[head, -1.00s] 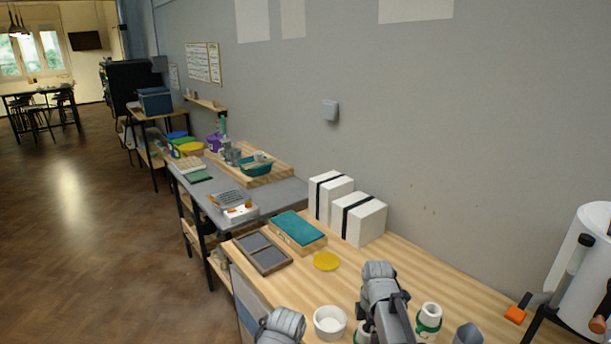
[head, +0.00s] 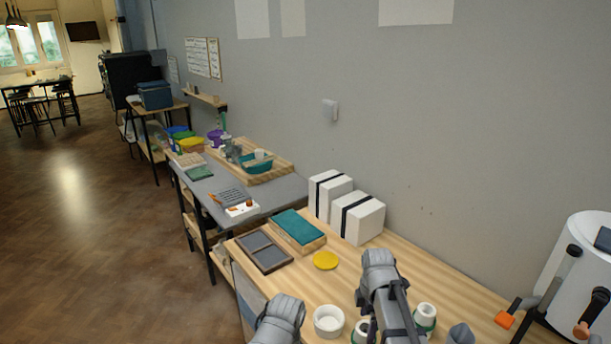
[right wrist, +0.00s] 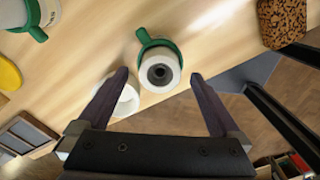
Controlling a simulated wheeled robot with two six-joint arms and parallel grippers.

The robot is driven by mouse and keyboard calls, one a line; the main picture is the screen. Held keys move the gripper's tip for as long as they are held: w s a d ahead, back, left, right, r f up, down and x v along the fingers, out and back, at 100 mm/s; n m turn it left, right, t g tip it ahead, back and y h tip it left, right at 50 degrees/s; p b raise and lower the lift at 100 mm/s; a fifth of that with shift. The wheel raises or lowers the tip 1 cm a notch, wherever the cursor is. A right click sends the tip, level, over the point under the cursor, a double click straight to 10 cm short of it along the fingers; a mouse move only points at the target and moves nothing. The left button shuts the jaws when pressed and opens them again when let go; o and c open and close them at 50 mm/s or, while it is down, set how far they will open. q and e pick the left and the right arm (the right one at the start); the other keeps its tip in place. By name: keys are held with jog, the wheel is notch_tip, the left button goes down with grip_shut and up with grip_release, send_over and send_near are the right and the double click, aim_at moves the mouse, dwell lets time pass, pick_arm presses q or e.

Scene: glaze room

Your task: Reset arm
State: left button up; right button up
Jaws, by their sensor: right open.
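My right gripper (right wrist: 159,75) is open in the right wrist view, its two dark fingers apart. Between and beyond the fingertips is a white round piece with a dark centre and a green band (right wrist: 158,70); nothing shows gripped. In the head view, my right arm (head: 380,285) reaches over the wooden bench (head: 440,275), but its fingertips are hidden. Another grey part of my arms (head: 279,320) shows at the bottom edge. My left gripper's fingers do not show in either view.
A white bowl (head: 328,320), a yellow disc (head: 326,260), a teal-topped block (head: 298,227), a grey tray (head: 264,251) and white boxes (head: 357,217) stand on the bench. A white cylinder (head: 578,265) stands at right. A cork-like block (right wrist: 285,20) lies near the bench edge. Open floor lies left.

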pick_arm(q)
notch_tip(320, 180, down, 10)
jog(key=b, duration=0.9)
pick_arm(e)
notch_tip(320, 180, down, 10)
notch_tip(320, 180, up, 11)
jog(key=p, duration=1)
jog(key=shift+f+p, duration=0.1)
jog(key=shift+p, duration=0.2)
pick_arm(q)
notch_tip(320, 180, up, 11)
jog(key=shift+f, duration=0.2)
pick_arm(e)
jog(key=shift+s+f, duration=0.1)
jog(key=shift+f, duration=0.05)
